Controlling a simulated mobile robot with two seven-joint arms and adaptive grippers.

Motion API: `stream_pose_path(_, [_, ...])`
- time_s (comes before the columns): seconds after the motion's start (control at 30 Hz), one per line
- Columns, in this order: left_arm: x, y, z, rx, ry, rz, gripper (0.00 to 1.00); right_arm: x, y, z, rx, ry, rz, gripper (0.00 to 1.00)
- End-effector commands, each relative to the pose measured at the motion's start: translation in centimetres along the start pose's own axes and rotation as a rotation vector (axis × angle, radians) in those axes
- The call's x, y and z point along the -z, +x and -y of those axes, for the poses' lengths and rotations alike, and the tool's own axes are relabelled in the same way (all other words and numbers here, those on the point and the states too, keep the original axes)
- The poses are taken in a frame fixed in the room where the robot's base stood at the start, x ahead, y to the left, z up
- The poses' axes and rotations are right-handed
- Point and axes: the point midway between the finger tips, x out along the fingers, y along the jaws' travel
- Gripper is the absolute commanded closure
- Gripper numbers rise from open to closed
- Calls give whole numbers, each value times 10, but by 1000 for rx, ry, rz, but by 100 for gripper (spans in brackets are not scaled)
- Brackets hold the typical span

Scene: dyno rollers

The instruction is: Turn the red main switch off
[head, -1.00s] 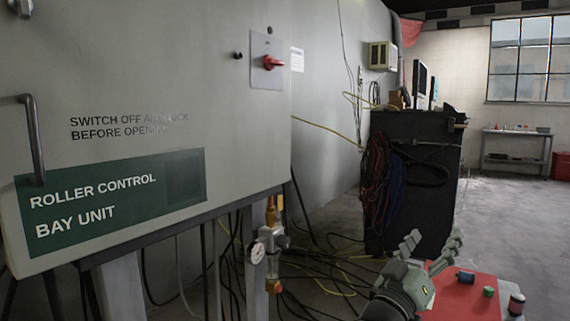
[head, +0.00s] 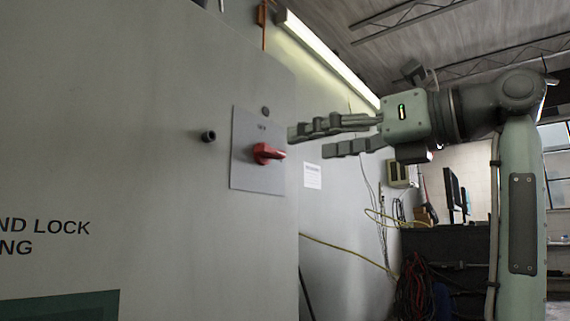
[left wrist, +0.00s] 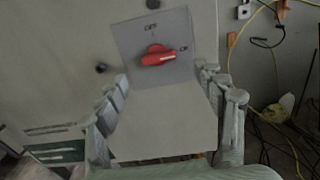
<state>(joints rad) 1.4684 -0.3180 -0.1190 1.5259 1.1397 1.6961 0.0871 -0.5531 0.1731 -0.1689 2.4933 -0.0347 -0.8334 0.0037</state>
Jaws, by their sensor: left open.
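The red main switch (head: 267,153) is a rotary handle on a grey square plate (head: 258,178) on the cabinet front. In the left wrist view the red handle (left wrist: 157,57) lies roughly level, pointing toward a small label at the right; another label is above it. I cannot read the labels surely. My left gripper (head: 308,142) is open and empty, just right of the plate, its fingers pointing left toward it. In the left wrist view the fingers (left wrist: 162,76) stand either side of the plate's lower part, apart from the handle. My right gripper is not in view.
The pale cabinet (head: 120,130) has a small dark knob (head: 208,136) left of the plate. A dark equipment cabinet (head: 450,262) with hanging cables stands at the back right. A yellow cable (head: 345,250) runs along the wall. The cabinet front around the switch is otherwise mostly clear.

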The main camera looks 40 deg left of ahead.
Motion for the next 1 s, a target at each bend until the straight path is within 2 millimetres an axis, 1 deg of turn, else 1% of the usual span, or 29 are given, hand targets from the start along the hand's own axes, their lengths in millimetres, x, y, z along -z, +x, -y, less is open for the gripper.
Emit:
stream_pose_path(0.13, [1,14,-2,4,-9,-18,31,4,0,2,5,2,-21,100])
stream_pose_path(0.4, [2,58,-1,1,-7,-15,31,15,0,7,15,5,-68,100])
stream_pose_path(0.5, [2,68,-1,2,-6,-15,31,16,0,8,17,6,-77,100])
stream_pose_path(0.67, [2,76,-1,3,-5,-14,31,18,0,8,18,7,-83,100])
stream_pose_path(0.87, [2,77,-1,3,-5,-14,31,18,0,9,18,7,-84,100])
stream_pose_path(0.9, [2,77,-1,3,-5,-14,32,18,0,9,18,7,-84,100])
stream_pose_path(1.0, [2,77,-1,3,-5,-14,44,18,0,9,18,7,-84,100])
